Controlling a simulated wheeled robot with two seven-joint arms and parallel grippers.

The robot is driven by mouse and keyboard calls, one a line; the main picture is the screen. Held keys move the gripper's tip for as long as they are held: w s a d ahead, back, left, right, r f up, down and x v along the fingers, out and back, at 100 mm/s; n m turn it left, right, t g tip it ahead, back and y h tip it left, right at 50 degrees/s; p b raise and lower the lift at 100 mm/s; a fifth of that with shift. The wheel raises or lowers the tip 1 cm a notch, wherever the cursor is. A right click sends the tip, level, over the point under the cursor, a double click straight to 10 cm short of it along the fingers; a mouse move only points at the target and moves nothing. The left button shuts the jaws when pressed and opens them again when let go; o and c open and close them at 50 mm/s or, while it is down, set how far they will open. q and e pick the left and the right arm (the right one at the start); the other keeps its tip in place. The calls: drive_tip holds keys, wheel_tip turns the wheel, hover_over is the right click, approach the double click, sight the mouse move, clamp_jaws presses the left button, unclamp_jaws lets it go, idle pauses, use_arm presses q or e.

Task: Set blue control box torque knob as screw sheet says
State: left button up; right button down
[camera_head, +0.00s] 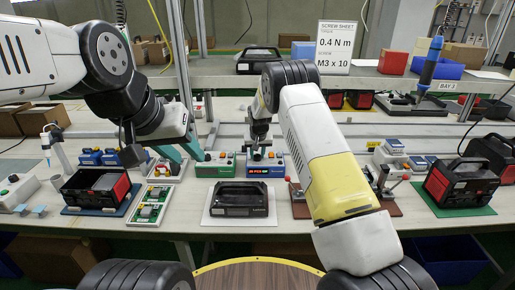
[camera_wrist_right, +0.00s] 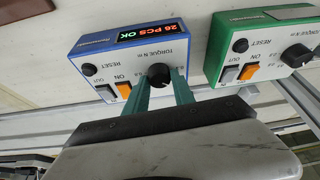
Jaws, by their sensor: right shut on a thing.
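The blue control box (camera_head: 254,171) stands at the middle of the bench, and the right wrist view shows it upside down (camera_wrist_right: 90,58). The knob's pointer is hidden. The screw sheet (camera_head: 335,47) stands on the shelf and reads torque 0.4 N m, M3 x 10. My left gripper (camera_head: 186,152) is open and empty, with its teal fingers apart, left of the boxes.
A green control box (camera_wrist_right: 253,50) stands beside the blue one; it is left of it in the head view (camera_head: 212,167). A black case (camera_head: 240,199) lies on a white mat in front. A small green-edged panel (camera_head: 152,205) lies nearer the left gripper.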

drive_tip(key=shift+m, duration=0.5)
drive_tip(key=c, duration=1.1)
unclamp_jaws()
drive_tip(key=shift+r, duration=0.1)
drive_tip(key=v, duration=0.7)
drive_tip(key=shift+s+a+r, duration=0.15)
drive_tip(key=shift+r, duration=0.15)
